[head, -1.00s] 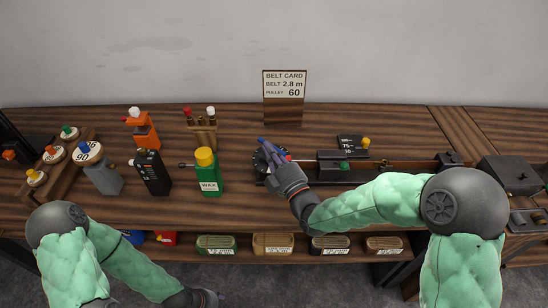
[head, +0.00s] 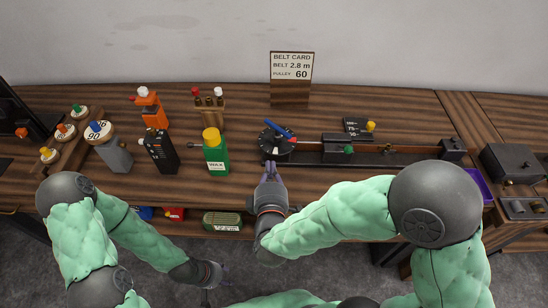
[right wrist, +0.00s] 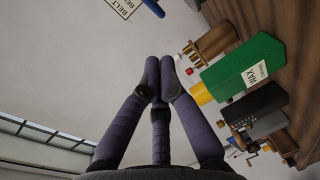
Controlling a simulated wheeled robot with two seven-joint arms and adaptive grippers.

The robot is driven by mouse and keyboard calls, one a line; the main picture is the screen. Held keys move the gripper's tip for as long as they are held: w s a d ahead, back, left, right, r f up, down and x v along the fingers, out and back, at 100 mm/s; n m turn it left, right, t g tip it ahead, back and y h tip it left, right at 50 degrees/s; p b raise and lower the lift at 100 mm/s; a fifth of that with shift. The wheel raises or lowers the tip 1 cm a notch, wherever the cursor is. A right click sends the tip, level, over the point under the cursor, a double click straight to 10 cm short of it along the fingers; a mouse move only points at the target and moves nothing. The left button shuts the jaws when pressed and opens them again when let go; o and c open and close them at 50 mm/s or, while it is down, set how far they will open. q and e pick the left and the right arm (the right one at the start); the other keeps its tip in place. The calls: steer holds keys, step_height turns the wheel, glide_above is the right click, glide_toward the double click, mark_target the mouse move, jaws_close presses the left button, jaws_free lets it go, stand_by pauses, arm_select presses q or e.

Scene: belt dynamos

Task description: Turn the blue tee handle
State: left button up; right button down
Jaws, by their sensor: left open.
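The blue tee handle (head: 279,130) lies across the top of a black round dial (head: 277,142) at the left end of the dark rail fixture. Its bar slants from upper left to lower right in the head view. My right gripper (head: 272,167) is just in front of the dial, apart from the handle. In the right wrist view its fingertips (right wrist: 160,68) meet with nothing between them. A blue end, probably of the handle, shows at that view's top edge (right wrist: 153,8). My left gripper (head: 225,273) is open and empty, low in front of the bench.
A green wax bottle (head: 216,155) and a black can (head: 160,152) stand left of the dial. The belt card (head: 291,68) stands behind it. The rail (head: 400,154) runs right, with a green knob and a yellow-knobbed plate nearby. Several tins sit below the bench edge.

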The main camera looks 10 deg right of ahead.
steer(key=b, duration=0.3)
glide_toward(278, 129)
steer(key=w+a+f, duration=0.1)
steer(key=w+a, duration=0.1)
steer(key=w, duration=0.1)
steer(key=shift+w+d+f+b, duration=0.1)
steer(key=shift+w+d+b, duration=0.15)
steer(key=shift+d, duration=0.3)
steer(key=shift+w+d+f+b, duration=0.15)
steer(key=shift+w+d+b, duration=0.1)
steer(key=shift+d, duration=0.25)
steer(key=shift+w+d+f+b, duration=0.1)
steer(key=shift+w+d+b, duration=0.15)
steer(key=shift+d, duration=0.3)
steer(key=shift+s+d+n+y+b, duration=0.1)
steer(key=shift+d+n+y+b, duration=0.35)
steer(key=shift+n+y, duration=0.5)
steer(key=shift+d+y, duration=0.2)
steer(key=shift+y, duration=0.35)
